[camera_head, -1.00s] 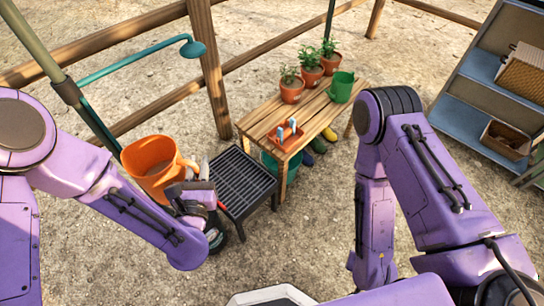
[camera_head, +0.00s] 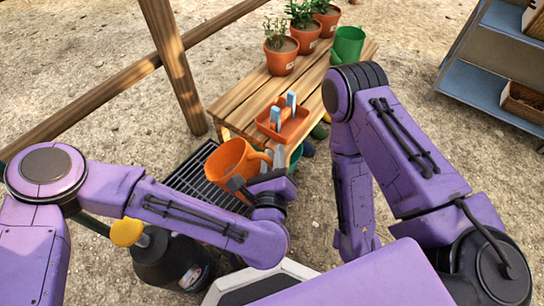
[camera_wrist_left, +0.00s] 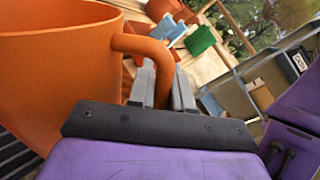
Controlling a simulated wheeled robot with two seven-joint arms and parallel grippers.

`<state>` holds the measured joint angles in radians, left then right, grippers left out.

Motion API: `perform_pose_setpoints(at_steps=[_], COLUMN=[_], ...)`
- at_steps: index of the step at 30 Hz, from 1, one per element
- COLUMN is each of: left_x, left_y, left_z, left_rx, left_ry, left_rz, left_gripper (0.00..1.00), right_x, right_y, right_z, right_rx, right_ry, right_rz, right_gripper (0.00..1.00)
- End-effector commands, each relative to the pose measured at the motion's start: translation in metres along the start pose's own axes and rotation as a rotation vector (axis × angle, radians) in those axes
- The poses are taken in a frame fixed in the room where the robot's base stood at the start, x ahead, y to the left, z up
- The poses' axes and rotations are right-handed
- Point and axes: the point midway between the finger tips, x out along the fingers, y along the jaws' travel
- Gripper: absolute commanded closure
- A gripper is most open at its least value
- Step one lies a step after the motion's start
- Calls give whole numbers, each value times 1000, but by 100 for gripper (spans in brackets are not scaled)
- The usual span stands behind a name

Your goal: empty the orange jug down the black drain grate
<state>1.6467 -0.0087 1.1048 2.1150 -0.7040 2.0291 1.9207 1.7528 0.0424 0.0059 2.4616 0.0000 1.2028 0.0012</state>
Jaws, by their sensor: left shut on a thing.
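The orange jug (camera_head: 232,164) is held in my left gripper (camera_head: 262,177), which is shut on its handle. In the left wrist view the jug (camera_wrist_left: 50,75) fills the left side, with the handle (camera_wrist_left: 150,50) passing between the fingers (camera_wrist_left: 160,88). The jug is over the black drain grate (camera_head: 188,178) and looks slightly tilted. What is inside the jug is hidden. The jug and my left arm cover part of the grate. My right arm is at the right of the head view, but its gripper is not seen.
A wooden bench (camera_head: 245,101) stands just behind the grate, with an orange caddy (camera_head: 284,124), potted plants (camera_head: 281,56) and a green can (camera_head: 348,45) on it. A black bottle with a yellow cap (camera_head: 165,262) stands in front of the grate. A blue shelf (camera_head: 490,84) is far right.

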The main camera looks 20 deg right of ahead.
Motion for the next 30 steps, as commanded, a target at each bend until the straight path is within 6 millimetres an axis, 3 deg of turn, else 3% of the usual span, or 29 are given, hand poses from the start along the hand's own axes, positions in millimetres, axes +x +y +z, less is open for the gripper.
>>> perform_pose_setpoints(at_steps=[1,16,30], left_x=[1,5,6], left_y=[4,26,33], left_z=[-3,24,55], left_rx=[-92,-452,-631], left_ry=[16,81,116], left_rz=[2,0,-2], left_gripper=[100,100,100], right_x=[6,0,-15], right_y=[-1,0,1], right_z=[3,0,-8], right_rx=[1,0,-1], right_ry=[-1,0,4], right_rz=[0,-1,0], right_gripper=[100,100,100])
